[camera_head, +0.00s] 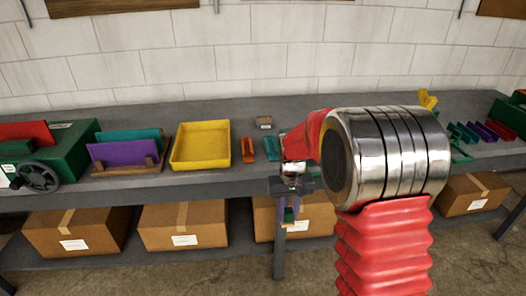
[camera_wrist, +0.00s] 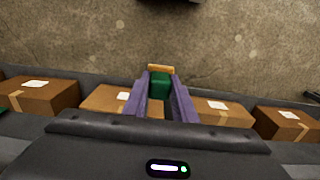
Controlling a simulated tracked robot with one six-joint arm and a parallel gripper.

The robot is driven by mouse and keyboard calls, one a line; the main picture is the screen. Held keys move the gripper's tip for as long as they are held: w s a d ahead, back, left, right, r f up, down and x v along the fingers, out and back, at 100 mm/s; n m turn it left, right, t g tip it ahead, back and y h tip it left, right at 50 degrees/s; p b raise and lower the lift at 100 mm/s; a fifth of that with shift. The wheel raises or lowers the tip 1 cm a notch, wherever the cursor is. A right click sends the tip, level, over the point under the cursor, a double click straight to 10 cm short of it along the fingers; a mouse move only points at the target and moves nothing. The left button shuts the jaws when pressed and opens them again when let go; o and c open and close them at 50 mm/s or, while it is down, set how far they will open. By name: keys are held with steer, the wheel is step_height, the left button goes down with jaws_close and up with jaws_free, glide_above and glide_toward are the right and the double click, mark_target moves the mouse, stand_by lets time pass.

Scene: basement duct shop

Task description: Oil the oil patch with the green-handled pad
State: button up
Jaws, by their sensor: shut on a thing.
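My gripper (camera_head: 289,214) hangs in front of the bench's front edge in the head view, pointing down. In the wrist view its two purple fingers (camera_wrist: 161,84) are shut on the green handle (camera_wrist: 160,88) of a pad. The pad's tan end (camera_wrist: 160,68) shows just beyond the fingertips, over the floor. In the head view the held pad is small and mostly hidden by the fingers. I cannot make out the oil patch in either view; my arm covers part of the bench.
On the grey bench (camera_head: 110,186) stand a yellow tray (camera_head: 200,166), a rack with purple and teal plates (camera_head: 125,152), orange (camera_head: 249,151) and teal (camera_head: 271,149) channel pieces, a small block (camera_head: 264,123) and a green machine (camera_head: 70,150). Cardboard boxes (camera_head: 183,226) sit below.

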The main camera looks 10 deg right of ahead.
steer(key=s+f, duration=0.3)
steer(key=f, duration=0.9)
steer(key=shift+s+f, duration=0.25)
steer(key=shift+s, duration=0.1)
steer(key=shift+s, duration=0.1)
